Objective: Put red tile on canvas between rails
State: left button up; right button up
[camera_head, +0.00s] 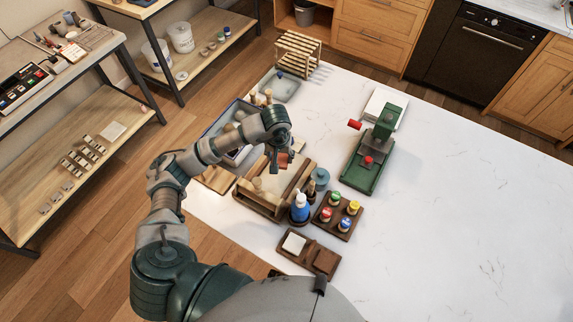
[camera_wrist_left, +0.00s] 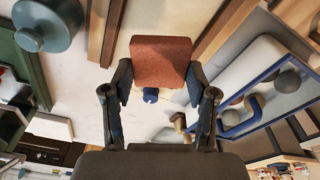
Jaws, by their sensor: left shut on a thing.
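My left gripper (camera_head: 280,154) is shut on the red tile (camera_wrist_left: 160,62). In the head view the tile (camera_head: 284,160) shows small under the gripper, above the wooden frame. The left wrist view shows the tile between the two fingertips (camera_wrist_left: 160,78). The pale canvas (camera_head: 291,186) lies between wooden rails. One rail (camera_wrist_left: 106,30) and another (camera_wrist_left: 222,30) run on either side of the tile in the wrist view. The tile seems held above the canvas; the exact gap is unclear. My right gripper is not in view.
A blue bottle (camera_head: 300,208) and a teal lidded pot (camera_head: 320,177) stand right of the frame. Nearby are a rack of colored jars (camera_head: 337,215), a green press (camera_head: 370,160) and a blue-edged tray (camera_head: 222,121). The table's right side (camera_head: 470,210) is clear.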

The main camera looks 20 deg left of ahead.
aim_at(281, 171)
pick_arm(q)
jog(key=shift+a+f, duration=0.2)
jog(key=shift+f, duration=1.05)
jog(key=f, duration=0.2)
jog(key=f+p, duration=0.1)
jog(key=f, duration=0.1)
jog(key=shift+d, duration=0.2)
jog(key=shift+f+b, duration=0.15)
jog(key=shift+b, duration=0.15)
jog(key=o, duration=1.2)
jog(key=shift+a, duration=0.15)
